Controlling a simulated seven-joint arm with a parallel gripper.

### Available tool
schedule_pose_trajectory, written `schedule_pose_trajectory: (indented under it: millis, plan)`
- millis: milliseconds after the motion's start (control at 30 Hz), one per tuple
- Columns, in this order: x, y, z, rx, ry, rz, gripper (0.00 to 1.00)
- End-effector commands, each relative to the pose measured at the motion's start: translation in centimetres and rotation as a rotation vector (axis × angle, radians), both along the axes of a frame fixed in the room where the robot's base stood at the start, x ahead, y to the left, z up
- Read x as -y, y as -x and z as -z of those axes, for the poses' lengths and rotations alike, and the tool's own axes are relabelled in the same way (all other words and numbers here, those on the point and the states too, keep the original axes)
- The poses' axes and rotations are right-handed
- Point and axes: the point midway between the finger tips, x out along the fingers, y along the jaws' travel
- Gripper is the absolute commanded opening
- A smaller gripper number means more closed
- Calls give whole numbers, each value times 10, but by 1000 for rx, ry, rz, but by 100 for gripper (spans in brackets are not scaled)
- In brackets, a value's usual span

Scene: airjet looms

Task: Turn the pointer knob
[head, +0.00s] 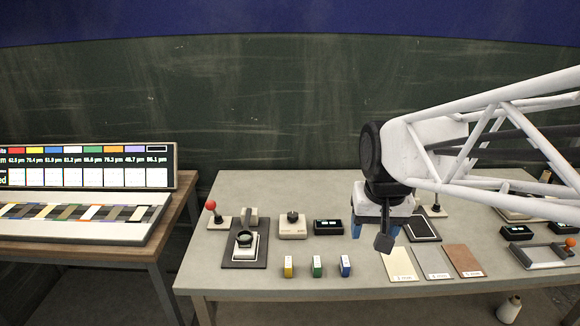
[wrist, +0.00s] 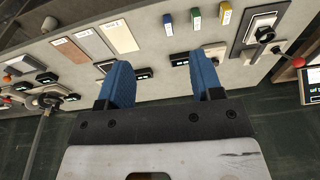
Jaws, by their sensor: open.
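The likely pointer knob (head: 292,217) is a dark round knob on a small beige box (head: 292,230) at the back of the bench, in the head view. It stands between a magnifier-like device and a small black display. My gripper (head: 376,228) is to the right of it, above the bench, with its blue fingers partly hidden by my wrist. In the wrist view my gripper (wrist: 162,70) is open, with nothing between the fingers. There the knob is mostly hidden behind the right-hand finger; I cannot make out its pointer direction.
A black display (head: 328,227) sits just right of the knob box. The magnifier-like device (head: 245,245) and a red-ball lever (head: 211,206) stand left. Yellow, green and blue blocks (head: 317,266) stand in front. Sample cards (head: 433,263) lie to the right.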

Motion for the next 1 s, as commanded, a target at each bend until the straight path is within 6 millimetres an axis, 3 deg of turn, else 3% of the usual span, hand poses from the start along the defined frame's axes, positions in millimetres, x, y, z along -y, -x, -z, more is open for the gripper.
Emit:
schedule_pose_trajectory:
  millis: [500,1000]
  plan:
    - [-41,-136,19,-66,-11,36,60]
    - [-95,-257,77,-128,-12,74,60]
